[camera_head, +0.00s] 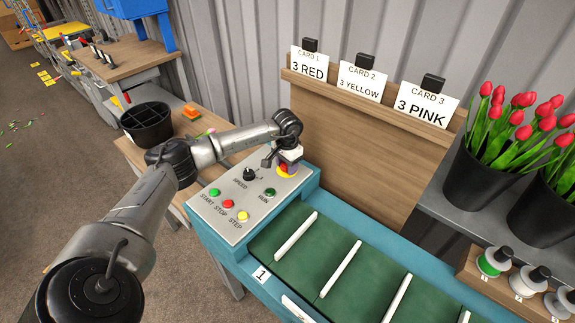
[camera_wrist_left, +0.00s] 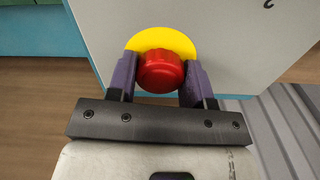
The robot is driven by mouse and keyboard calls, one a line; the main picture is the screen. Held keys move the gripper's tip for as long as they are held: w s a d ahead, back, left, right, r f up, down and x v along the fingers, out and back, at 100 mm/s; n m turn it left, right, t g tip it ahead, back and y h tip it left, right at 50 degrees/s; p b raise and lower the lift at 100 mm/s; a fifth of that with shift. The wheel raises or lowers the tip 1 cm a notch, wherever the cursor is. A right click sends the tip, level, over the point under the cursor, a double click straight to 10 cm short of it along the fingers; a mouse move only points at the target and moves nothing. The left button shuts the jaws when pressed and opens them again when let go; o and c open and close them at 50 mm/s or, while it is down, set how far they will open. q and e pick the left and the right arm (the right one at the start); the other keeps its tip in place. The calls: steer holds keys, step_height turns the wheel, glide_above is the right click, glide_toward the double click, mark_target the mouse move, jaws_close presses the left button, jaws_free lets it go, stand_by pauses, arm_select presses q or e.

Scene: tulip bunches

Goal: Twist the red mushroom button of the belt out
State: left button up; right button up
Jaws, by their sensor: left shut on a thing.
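The red mushroom button (camera_wrist_left: 161,72) sits on a yellow disc (camera_wrist_left: 178,40) on the grey control panel (camera_head: 230,202). In the head view the button (camera_head: 284,170) shows only in part, at the panel's far corner below my left gripper (camera_head: 284,163). In the left wrist view, the two purple fingers of my left gripper (camera_wrist_left: 159,82) stand on either side of the button and are shut on it. The button is upright between them. My right gripper is in neither view.
The panel also carries a speed knob (camera_head: 250,174), a green run button (camera_head: 270,192) and start, stop and step buttons. The green belt (camera_head: 330,262) with white bars lies to the right. A card board (camera_head: 345,140) stands behind; a black bucket (camera_head: 147,124) stands left.

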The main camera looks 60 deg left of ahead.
arm_select(q)
steer(key=o, duration=0.6)
steer(key=shift+r+p, duration=1.45)
steer(key=shift+r, duration=0.65)
steer(key=shift+r+p, duration=1.3)
steer(key=shift+r, duration=0.6)
